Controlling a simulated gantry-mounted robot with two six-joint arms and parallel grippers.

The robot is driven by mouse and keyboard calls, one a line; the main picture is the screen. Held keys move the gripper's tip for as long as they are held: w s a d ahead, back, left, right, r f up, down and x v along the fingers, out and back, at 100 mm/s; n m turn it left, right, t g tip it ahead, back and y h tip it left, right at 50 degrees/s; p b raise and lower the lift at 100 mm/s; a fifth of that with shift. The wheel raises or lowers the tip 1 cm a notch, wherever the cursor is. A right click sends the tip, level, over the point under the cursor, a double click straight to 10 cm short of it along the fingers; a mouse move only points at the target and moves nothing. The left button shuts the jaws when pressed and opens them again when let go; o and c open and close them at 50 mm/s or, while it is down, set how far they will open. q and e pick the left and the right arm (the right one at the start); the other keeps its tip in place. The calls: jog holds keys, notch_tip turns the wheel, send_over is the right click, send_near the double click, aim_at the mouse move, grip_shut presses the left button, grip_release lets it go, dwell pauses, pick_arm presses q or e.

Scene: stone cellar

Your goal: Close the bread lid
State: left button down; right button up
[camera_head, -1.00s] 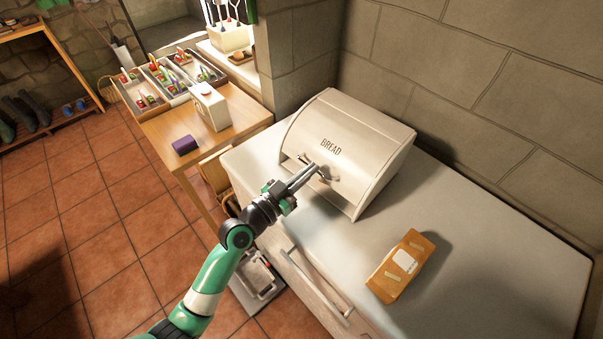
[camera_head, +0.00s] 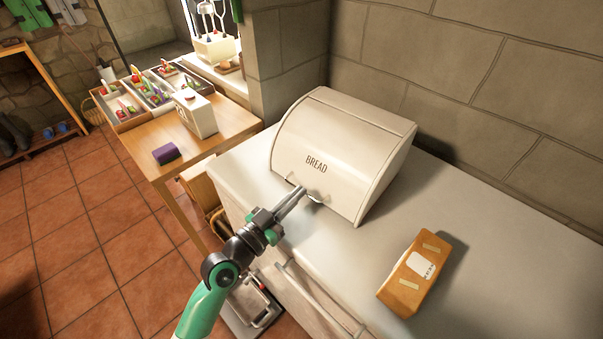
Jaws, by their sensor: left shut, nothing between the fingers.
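The cream bread bin (camera_head: 383,122) stands on the pale counter against the stone wall. Its curved lid (camera_head: 325,135), marked BREAD, covers the front and looks down, with its lower edge near the counter. A small handle (camera_head: 318,200) sits low on the lid, partly hidden by the fingers. My left gripper (camera_head: 303,190) is shut and empty, its fingertips at the handle; I cannot tell whether they touch it. My right gripper is not in view.
A packaged loaf (camera_head: 414,274) lies on the counter (camera_head: 490,255) at the right, with clear counter around it. To the left, a wooden table (camera_head: 213,143) holds a white box (camera_head: 195,115), a purple block (camera_head: 166,154) and a divided tray (camera_head: 128,122).

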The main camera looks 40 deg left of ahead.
pick_arm(q)
notch_tip(320, 180, up, 4)
jog(key=p, duration=0.3)
jog(key=s+f+b, duration=0.2)
jog(key=s+f, duration=0.1)
jog(key=s, duration=0.6)
jog(key=shift+s+f, duration=0.2)
jog(key=shift+s, duration=0.05)
